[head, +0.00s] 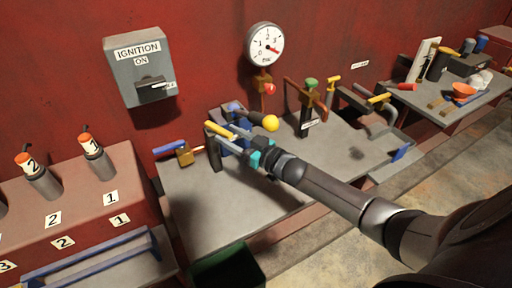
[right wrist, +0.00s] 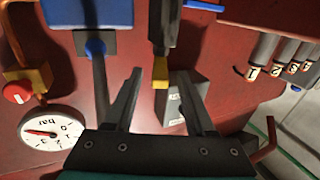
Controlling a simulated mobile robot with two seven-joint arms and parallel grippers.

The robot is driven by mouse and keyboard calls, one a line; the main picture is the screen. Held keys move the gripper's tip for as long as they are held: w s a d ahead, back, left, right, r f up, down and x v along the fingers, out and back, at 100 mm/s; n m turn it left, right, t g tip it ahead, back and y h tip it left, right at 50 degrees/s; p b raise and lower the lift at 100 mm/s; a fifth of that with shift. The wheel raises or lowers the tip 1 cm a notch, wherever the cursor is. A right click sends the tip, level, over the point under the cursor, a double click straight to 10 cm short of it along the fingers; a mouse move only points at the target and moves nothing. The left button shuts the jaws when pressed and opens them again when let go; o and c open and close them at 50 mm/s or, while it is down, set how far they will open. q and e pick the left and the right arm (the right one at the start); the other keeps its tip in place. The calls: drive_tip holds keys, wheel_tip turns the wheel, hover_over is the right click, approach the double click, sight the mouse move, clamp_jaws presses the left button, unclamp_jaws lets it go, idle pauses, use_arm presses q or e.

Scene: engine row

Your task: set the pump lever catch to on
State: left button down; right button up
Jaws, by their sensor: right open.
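The pump is a blue body (head: 235,147) on the grey bench, with a lever ending in a yellow ball knob (head: 270,123). A dark post (head: 213,153) with a yellow bar (head: 218,130) at its top stands at its left; I take this as the catch, but its setting is not clear. My right gripper (head: 239,138) reaches over the pump close to the yellow bar and partly hides the pump. In the right wrist view its fingers (right wrist: 160,84) are apart, with a yellow tip (right wrist: 161,72) between or beyond them; contact cannot be told. My left gripper is not in view.
The ignition box (head: 141,68) and the pressure gauge (head: 265,44) are on the red wall behind. A brass padlock-like block (head: 184,154) lies left of the post. A green-topped valve (head: 311,84) stands to the right. Bare bench (head: 240,205) lies in front of the pump.

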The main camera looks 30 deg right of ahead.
drive_tip(key=v, duration=0.9)
drive_tip(key=shift+s+p, duration=0.25)
drive_tip(key=shift+p, duration=0.2)
drive_tip(key=shift+c, duration=0.2)
